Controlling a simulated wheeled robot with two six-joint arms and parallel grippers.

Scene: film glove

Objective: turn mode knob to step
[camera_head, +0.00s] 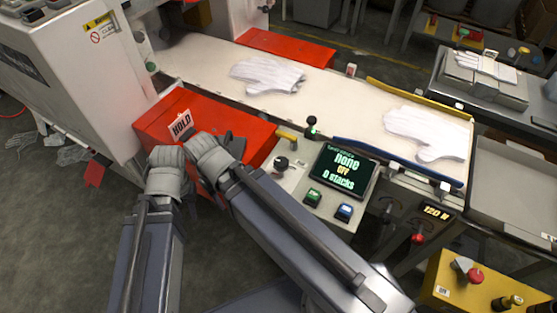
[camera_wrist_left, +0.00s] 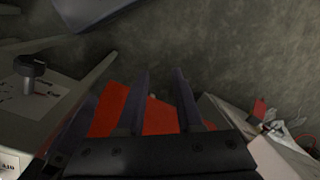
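The mode knob (camera_head: 281,162) is a black knob on the pale control panel (camera_head: 291,180), left of the screen. A black knob on a pale panel also shows in the left wrist view (camera_wrist_left: 32,68), at its left side. The screen (camera_head: 344,171) reads "none", "OFF" and "0 stacks".
A green button (camera_head: 312,197) and a blue button (camera_head: 344,211) sit below the screen. A yellow handle (camera_head: 287,138) stands behind the knob. White gloves (camera_head: 267,75) lie on the pale belt (camera_head: 205,62). A red cover (camera_head: 150,125) with a HOLD tag is at left.

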